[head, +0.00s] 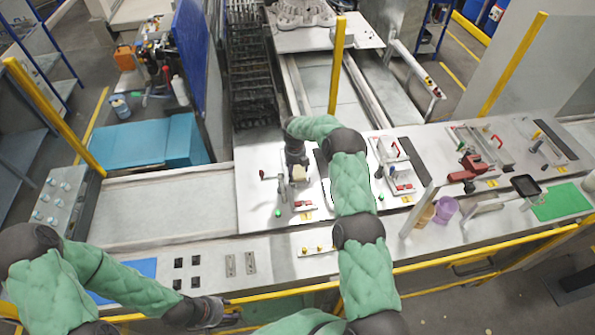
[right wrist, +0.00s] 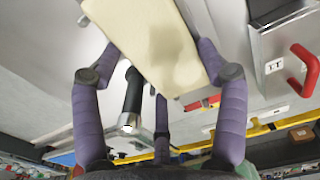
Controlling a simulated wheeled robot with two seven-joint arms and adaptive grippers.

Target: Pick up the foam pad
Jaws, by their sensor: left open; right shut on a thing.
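The foam pad is a cream, flat-sided block. In the right wrist view the foam pad (right wrist: 155,45) sits between the purple fingers of my right gripper (right wrist: 160,62), which is shut on it. In the head view the foam pad (head: 299,173) shows as a small pale patch under my right gripper (head: 297,168), over the white fixture area of the bench. The gripper partly hides it there. My left gripper (head: 222,312) is open and empty near the bench's front edge at the lower left, away from the pad.
Red-handled clamp fixtures (head: 398,178) stand right of my right arm. A purple cup (head: 445,209) and a green mat (head: 561,202) lie further right. A yellow rail (head: 440,275) runs along the front. A yellow post (head: 337,65) rises behind. The pale bench section (head: 165,210) at left is clear.

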